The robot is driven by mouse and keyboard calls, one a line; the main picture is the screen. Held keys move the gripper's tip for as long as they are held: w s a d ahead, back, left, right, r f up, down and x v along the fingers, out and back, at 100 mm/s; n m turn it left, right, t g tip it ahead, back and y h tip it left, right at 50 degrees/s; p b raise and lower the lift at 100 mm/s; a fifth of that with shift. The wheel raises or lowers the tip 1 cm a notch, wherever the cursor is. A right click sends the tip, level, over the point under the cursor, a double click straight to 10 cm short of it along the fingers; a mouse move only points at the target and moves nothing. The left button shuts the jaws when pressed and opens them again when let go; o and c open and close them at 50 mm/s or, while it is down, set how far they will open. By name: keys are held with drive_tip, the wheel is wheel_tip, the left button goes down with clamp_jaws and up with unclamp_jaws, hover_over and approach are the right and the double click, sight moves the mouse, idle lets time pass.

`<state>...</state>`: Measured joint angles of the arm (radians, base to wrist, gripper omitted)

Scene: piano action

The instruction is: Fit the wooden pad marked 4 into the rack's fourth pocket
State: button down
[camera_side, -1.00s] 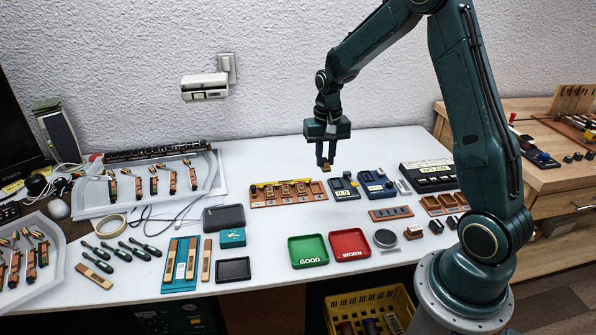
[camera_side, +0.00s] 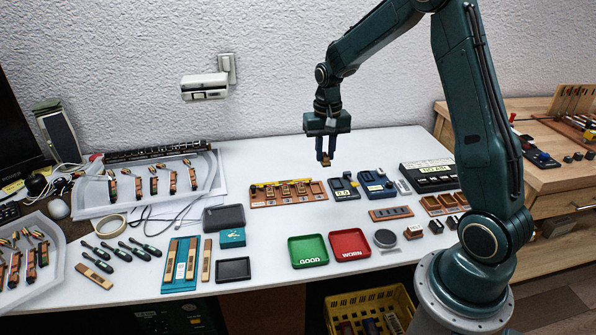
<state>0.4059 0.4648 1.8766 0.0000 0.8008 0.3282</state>
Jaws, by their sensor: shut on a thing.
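My gripper (camera_side: 326,160) is shut on a small wooden pad (camera_side: 325,163). It holds the pad in the air above the white table, just behind the right end of the rack. The mark on the pad is too small to read. The wooden rack (camera_side: 259,203) lies on the table below and to the left of my gripper. It has a yellow strip along its back and several pockets with light pads or labels. The pad is apart from the rack. The inside of the right-end pocket cannot be made out clearly.
A dark gauge block (camera_side: 343,189) and a blue one (camera_side: 376,185) stand right of the rack. A green GOOD tray (camera_side: 308,252) and a red WORN tray (camera_side: 349,244) lie in front. The table between the rack and the wall is clear.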

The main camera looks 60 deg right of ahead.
drive_tip(key=w+d+f, duration=0.8)
drive_tip(key=d+f, duration=0.2)
drive_tip(key=f, duration=0.2)
drive_tip(key=shift+f+m, duration=0.25)
drive_tip(key=shift+m, duration=0.05)
drive_tip(key=shift+f, duration=0.25)
drive_tip(key=shift+f, duration=2.45)
drive_tip(key=shift+f, duration=0.4)
idle(0.7)
drive_tip(key=c, duration=1.2)
unclamp_jaws()
drive_tip(key=shift+c, duration=0.2)
drive_tip(key=shift+r, duration=0.2)
